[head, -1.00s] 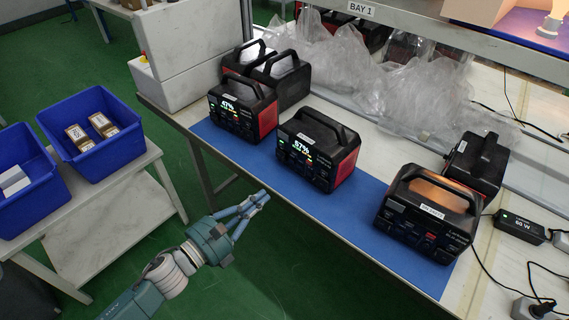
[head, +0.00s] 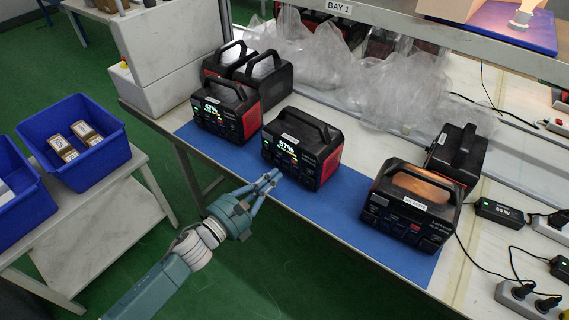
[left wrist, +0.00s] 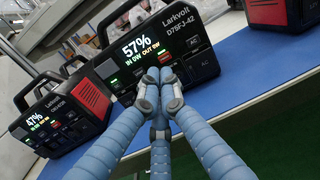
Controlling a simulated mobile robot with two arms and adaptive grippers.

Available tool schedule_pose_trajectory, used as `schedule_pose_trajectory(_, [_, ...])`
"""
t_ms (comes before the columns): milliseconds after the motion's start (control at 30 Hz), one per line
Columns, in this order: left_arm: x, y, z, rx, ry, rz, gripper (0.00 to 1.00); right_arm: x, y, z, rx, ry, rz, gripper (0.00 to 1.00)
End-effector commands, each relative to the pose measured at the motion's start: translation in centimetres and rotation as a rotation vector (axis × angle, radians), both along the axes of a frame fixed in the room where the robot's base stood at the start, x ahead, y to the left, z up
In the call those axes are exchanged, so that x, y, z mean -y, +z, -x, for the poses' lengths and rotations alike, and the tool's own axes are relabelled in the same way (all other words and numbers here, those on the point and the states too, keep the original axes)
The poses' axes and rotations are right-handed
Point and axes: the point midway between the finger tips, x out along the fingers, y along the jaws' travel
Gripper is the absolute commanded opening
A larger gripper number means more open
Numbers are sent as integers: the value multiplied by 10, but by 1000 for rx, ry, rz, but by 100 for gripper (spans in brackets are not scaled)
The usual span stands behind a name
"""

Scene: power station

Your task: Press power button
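The middle power station (head: 302,148) is black with red sides, and its lit screen reads 57%. It also shows in the left wrist view (left wrist: 192,42), labelled Larkvolt D75FJ-42. My left gripper (head: 275,176) has its fingertips together, with nothing between them. They are right in front of this station's panel; in the left wrist view the tips (left wrist: 158,76) cover part of the panel below the screen. I cannot tell if they touch it, and I cannot make out a power button. A left power station (head: 226,108) reads 47%. A right one (head: 409,207) shows no lit percentage. My right gripper is not in view.
The stations stand on a blue mat (head: 345,212) on a white bench. Other stations stand behind (head: 459,152), with crumpled clear plastic (head: 385,92). A charger (head: 498,212) and cables lie at right. A blue bin (head: 95,172) stands on a side table at left.

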Motion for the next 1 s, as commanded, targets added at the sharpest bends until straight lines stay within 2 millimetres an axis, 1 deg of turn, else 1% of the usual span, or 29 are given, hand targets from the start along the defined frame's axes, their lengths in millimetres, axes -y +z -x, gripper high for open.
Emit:
schedule_pose_trajectory(33, [8,3,-9,0,0,3,0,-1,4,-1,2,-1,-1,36])
schedule_pose_trajectory(100, [15,3,-19,0,1,1,0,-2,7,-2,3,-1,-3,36])
schedule_pose_trajectory(300, [29,0,-36,-2,1,1,0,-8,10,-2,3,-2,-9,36])
schedule_pose_trajectory(433, [33,0,-40,-1,0,1,0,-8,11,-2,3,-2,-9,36])
schedule_pose_trajectory(767, [33,-1,-41,-1,0,0,0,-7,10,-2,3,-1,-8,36])
schedule_pose_trajectory(1000, [44,-3,-53,1,0,0,0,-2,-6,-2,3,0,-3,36])
